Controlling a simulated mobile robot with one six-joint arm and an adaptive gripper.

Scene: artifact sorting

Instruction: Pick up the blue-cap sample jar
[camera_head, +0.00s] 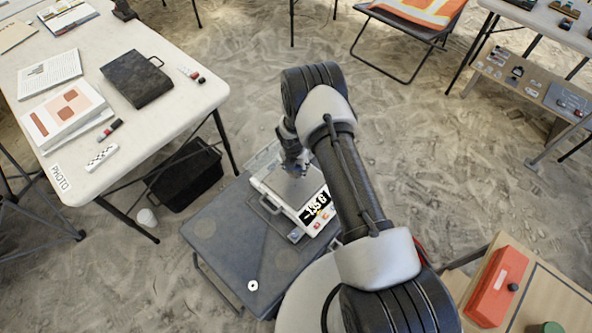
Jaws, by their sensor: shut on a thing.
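My gripper (296,166) is low over the pan of a white scale (267,190), in the middle of the view. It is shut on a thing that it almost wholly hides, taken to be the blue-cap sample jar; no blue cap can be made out. Whether that thing touches the pan cannot be told from this angle. The scale's dark display shows white digits that seem to begin with a minus sign. The scale stands on a grey folding table (215,235).
A small white ring (253,285) lies at the grey table's front. A white table (180,100) at left holds a black case (137,78) and papers. A black crate (185,180) and white cup (146,217) are on sandy ground. A red box (497,286) is at lower right.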

